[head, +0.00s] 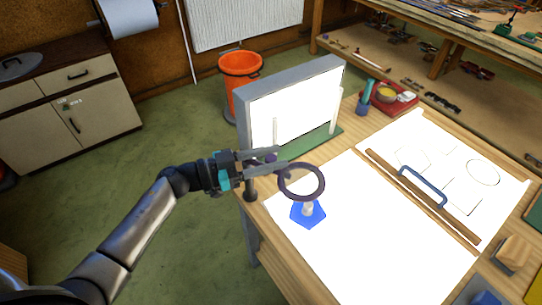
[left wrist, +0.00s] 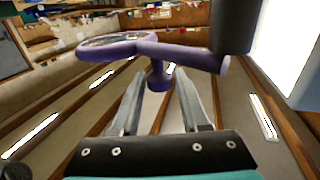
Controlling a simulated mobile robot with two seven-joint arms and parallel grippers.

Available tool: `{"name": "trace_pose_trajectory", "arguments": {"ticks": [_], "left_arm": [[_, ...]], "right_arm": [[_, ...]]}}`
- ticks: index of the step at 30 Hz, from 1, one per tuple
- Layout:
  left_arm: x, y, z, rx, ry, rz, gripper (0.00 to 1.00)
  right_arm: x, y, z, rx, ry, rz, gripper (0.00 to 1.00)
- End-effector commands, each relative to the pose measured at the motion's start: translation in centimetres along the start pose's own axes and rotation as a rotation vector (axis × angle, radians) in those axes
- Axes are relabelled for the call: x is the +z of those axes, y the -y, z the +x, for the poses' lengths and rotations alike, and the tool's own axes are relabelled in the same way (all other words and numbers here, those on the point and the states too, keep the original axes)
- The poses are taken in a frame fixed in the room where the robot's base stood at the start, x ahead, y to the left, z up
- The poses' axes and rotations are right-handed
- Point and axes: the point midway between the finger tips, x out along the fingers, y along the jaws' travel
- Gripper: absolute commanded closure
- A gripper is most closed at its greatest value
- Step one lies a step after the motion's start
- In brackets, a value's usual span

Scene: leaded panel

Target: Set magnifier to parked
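The magnifier (head: 323,187) is a dark purple ring on an arm, standing out over the near left corner of the white work surface in the head view. In the left wrist view its purple arm (left wrist: 185,55) runs across the top, with the ring at left and a small purple knob (left wrist: 158,78) hanging down. My left gripper (head: 279,162) is open beside the magnifier's arm. In the left wrist view its fingertips (left wrist: 160,82) are spread to either side of the knob, apart from it as far as I can see. My right gripper is not in view.
A blue hexagonal piece with a pale knob (head: 308,217) lies below the ring. A bright upright light box (head: 292,108) stands behind my gripper. Wooden bars (head: 420,200) and a blue handle (head: 424,184) lie on the table. An orange bin (head: 240,68) stands beyond.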

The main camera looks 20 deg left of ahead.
Motion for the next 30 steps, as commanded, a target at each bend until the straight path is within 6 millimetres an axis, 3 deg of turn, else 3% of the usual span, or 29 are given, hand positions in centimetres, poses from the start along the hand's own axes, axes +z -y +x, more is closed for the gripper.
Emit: {"name": "trace_pose_trajectory", "arguments": {"ticks": [1,12,30], "left_arm": [[0.0,0.0,-0.02,0.0,0.0,0.0,0.61],[0.0,0.0,-0.04,0.0,0.0,0.0,1.0],[0.0,0.01,-0.06,0.0,0.0,0.0,1.0]], "right_arm": [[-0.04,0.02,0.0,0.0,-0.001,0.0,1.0],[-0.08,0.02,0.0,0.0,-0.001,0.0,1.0],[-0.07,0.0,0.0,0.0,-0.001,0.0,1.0]]}}
